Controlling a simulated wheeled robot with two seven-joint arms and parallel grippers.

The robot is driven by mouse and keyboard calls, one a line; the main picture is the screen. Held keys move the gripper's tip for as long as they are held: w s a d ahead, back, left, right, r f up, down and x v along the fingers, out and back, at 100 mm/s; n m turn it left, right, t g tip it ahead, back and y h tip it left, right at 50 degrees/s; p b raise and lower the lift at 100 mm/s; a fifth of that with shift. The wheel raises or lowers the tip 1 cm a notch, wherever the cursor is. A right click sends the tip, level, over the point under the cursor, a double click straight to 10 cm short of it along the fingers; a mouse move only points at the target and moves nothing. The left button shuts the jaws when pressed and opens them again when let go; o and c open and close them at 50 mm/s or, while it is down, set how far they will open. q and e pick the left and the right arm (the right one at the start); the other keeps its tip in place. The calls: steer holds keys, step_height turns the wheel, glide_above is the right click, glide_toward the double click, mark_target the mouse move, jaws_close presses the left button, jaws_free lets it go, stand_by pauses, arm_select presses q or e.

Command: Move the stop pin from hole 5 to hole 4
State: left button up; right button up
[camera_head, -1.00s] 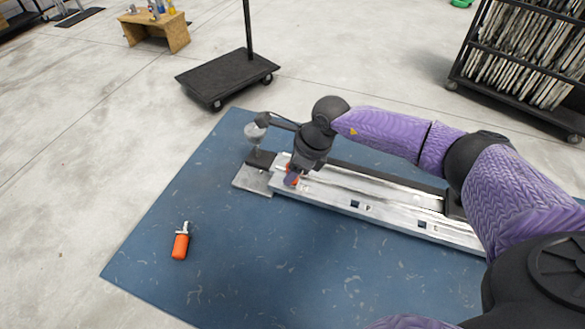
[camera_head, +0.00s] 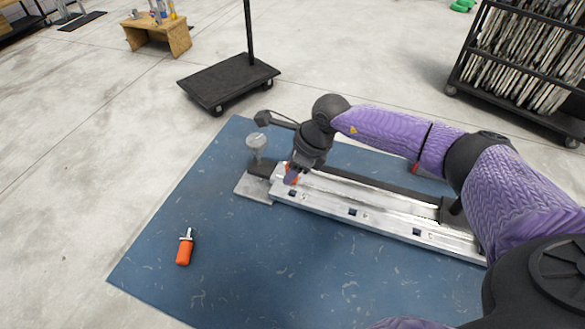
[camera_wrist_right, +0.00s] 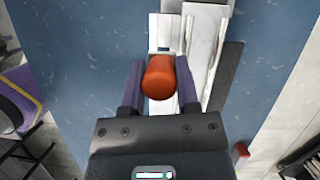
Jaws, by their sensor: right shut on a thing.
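The long metal rail (camera_head: 385,210) lies on the blue mat, with square holes along its near edge. My right gripper (camera_head: 291,175) is over the rail's left end, shut on the stop pin's orange handle. In the right wrist view the orange handle (camera_wrist_right: 158,77) sits between the two fingers. A hole (camera_head: 292,193) shows uncovered just below the gripper in the head view. Two more holes, a middle one (camera_head: 352,212) and a right one (camera_head: 417,232), look empty. The pin's lower end is hidden. No hole numbers are readable. My left gripper is out of view.
Another orange-handled pin (camera_head: 184,250) lies on the mat (camera_head: 240,270) at left. A silver rounded knob (camera_head: 256,144) stands at the rail's left end. A small red thing (camera_head: 415,169) shows behind my arm. The front of the mat is clear.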

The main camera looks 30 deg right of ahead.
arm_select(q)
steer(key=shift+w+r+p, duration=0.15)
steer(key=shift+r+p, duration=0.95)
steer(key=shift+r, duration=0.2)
arm_select(e)
steer(key=shift+r, duration=1.6)
step_height(320, 180, up, 8)
steer(key=p, duration=0.6)
steer(key=shift+f, duration=0.15)
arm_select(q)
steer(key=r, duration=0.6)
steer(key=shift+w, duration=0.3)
arm_select(e)
steer(key=shift+f, duration=0.1)
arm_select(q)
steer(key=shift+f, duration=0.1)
arm_select(e)
steer(key=shift+f, duration=0.1)
